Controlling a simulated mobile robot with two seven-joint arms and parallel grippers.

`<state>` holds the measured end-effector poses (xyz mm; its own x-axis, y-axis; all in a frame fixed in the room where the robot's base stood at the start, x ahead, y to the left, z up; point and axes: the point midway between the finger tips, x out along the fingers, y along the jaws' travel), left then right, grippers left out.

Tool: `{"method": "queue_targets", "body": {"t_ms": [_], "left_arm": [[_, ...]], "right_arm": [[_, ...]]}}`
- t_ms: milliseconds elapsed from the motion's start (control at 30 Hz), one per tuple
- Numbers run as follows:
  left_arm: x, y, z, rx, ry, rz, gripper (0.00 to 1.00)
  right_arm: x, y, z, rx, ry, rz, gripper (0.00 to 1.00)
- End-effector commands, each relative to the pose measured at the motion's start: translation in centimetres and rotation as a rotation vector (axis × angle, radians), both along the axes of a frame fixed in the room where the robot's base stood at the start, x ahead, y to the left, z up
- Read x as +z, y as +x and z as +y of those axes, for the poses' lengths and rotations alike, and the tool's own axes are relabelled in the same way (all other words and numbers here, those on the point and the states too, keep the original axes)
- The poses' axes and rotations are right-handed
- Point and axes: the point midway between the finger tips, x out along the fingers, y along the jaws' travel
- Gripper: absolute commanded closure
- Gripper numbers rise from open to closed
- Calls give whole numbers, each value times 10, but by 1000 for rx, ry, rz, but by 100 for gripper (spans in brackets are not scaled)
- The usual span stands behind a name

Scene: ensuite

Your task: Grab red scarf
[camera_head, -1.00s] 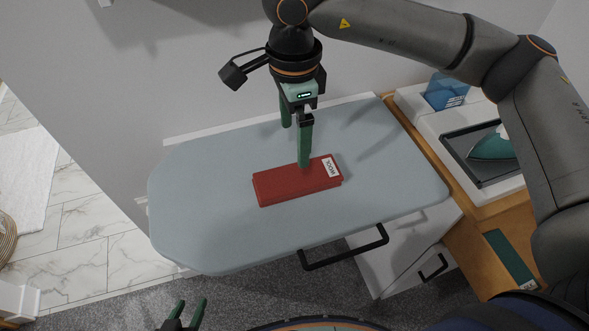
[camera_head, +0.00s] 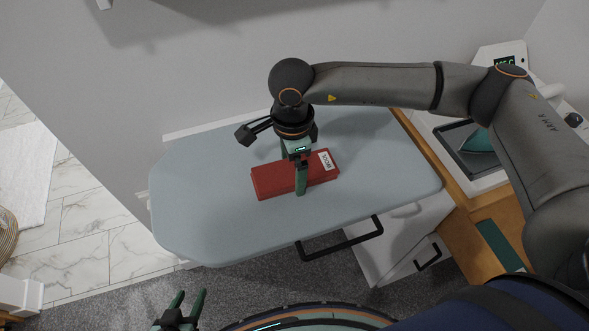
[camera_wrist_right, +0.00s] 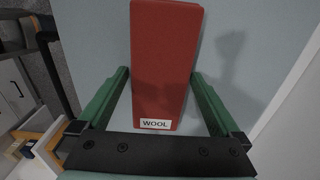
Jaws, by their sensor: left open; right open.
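The red scarf (camera_head: 268,181) is a folded flat block with a white "WOOL" label, lying on the grey-blue ironing board (camera_head: 200,215). My right gripper (camera_head: 297,172) is open above and around the scarf, one green finger on its near side and the other mostly hidden behind it. In the right wrist view the scarf (camera_wrist_right: 165,60) lies between the two spread green fingers, with a gap on each side. My left gripper (camera_head: 186,302) is open and empty at the bottom of the head view, away from the board.
A black handle bar (camera_head: 340,243) juts from the board's near edge. A green iron (camera_head: 482,141) sits in a dark tray at the right, beside a wooden surface (camera_head: 460,240). A wall rises behind the board. The board's left part is clear.

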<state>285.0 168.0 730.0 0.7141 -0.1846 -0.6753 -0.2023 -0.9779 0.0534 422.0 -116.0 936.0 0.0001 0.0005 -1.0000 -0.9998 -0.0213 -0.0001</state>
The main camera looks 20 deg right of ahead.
Motion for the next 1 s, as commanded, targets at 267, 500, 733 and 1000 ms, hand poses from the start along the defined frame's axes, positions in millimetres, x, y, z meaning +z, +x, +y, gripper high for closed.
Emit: {"method": "queue_targets", "body": {"t_ms": [267, 500, 733, 1000], "left_arm": [[0, 0, 0, 0, 0, -1, 50], [0, 0, 0, 0, 0, -1, 50], [0, 1, 0, 0, 0, -1, 50], [0, 1, 0, 0, 0, -2, 50]], "right_arm": [[0, 0, 0, 1, 0, 0, 17], [1, 0, 0, 1, 0, 0, 44], [1, 0, 0, 1, 0, 0, 70], [2, 0, 0, 1, 0, -1, 72]]}}
